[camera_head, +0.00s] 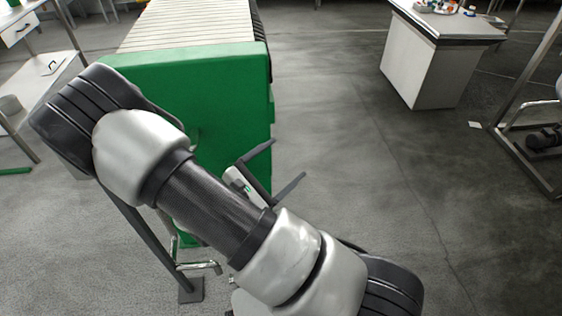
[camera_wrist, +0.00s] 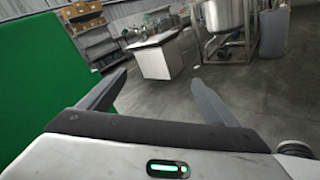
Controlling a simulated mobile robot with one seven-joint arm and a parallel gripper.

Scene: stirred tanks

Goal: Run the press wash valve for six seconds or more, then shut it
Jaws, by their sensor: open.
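The press (camera_head: 200,75) has a large green end plate and a pack of pale plates (camera_head: 190,22) behind it. My gripper (camera_head: 288,160) is open and empty, just right of the green end plate and apart from it. In the wrist view, the open fingers (camera_wrist: 160,80) point toward the open room, with the green plate (camera_wrist: 35,75) at the left edge. A short shiny metal pipe (camera_head: 203,266) shows low beside the press foot, partly behind my arm. I cannot make out the wash valve or its handle for sure; my arm covers much of the press front.
A white bench (camera_head: 420,65) with small items on top stands at the back right. A metal frame (camera_head: 510,150) stands at the right edge, and a table (camera_head: 35,85) at the left. The wrist view shows a steel tank (camera_wrist: 228,20). The floor between press and bench is clear.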

